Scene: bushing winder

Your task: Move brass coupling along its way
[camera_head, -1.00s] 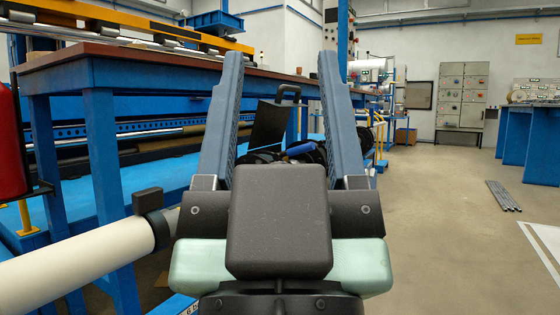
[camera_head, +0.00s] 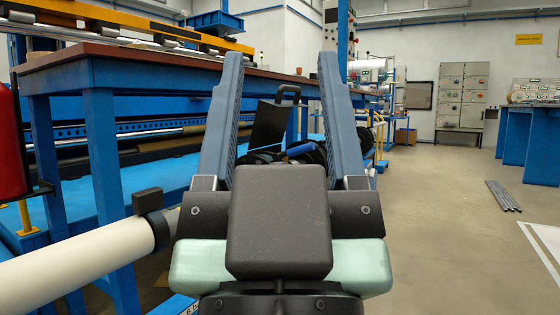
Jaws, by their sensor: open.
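My gripper (camera_head: 280,75) is in the centre foreground, its two long blue-grey fingers apart and pointing up in the picture. I see nothing held between them. No brass coupling can be made out in this view. Through the gap between the fingers I see a dark, cluttered heap with a black handle (camera_head: 289,92) behind it. The gripper's dark palm block hides what lies directly below and behind it.
A blue-framed workbench with a brown top (camera_head: 150,57) runs along the left. A white roll (camera_head: 80,262) lies at the lower left. Grey bars (camera_head: 503,196) lie on the floor at right, where the floor is largely clear. Blue benches (camera_head: 530,135) stand at far right.

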